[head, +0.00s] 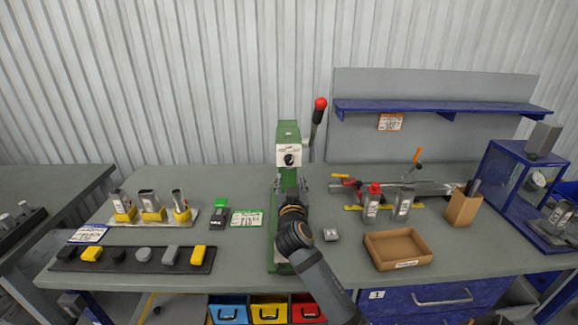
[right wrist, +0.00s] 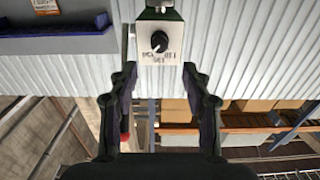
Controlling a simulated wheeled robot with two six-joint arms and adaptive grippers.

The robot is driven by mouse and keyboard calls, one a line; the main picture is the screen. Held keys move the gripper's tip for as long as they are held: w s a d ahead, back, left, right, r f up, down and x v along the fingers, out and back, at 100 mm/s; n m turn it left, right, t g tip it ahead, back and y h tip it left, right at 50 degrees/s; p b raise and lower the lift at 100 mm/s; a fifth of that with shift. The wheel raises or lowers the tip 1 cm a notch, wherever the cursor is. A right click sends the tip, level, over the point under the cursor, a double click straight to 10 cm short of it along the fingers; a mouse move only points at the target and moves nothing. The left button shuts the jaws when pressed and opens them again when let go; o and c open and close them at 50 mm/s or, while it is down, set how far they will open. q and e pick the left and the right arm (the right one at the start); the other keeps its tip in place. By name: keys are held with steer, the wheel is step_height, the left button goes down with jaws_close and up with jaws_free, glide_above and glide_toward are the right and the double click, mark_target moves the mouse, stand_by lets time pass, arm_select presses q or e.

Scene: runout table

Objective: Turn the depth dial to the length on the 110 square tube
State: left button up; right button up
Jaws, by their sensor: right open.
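The depth dial (head: 289,159) is a round black knob on a white plate, on the front of a green press (head: 288,131) with a red-knobbed lever. My right gripper (head: 290,184) is just below the dial in front of the press. Three metal tubes with yellow bases stand at the left; the middle one (head: 147,199) looks squarish. Their markings are not readable.
A black strip (head: 205,267) holds several caps.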

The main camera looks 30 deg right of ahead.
mark_target(289, 163)
steer(key=p+x, duration=0.2)
steer(key=x, duration=0.6)
steer(key=shift+w+d+p, duration=0.15)
steer(key=shift+d+p, duration=0.05)
steer(key=shift+p, duration=0.2)
steer(key=shift+w+d, duration=0.25)
steer(key=shift+w, duration=0.2)
jaws_close()
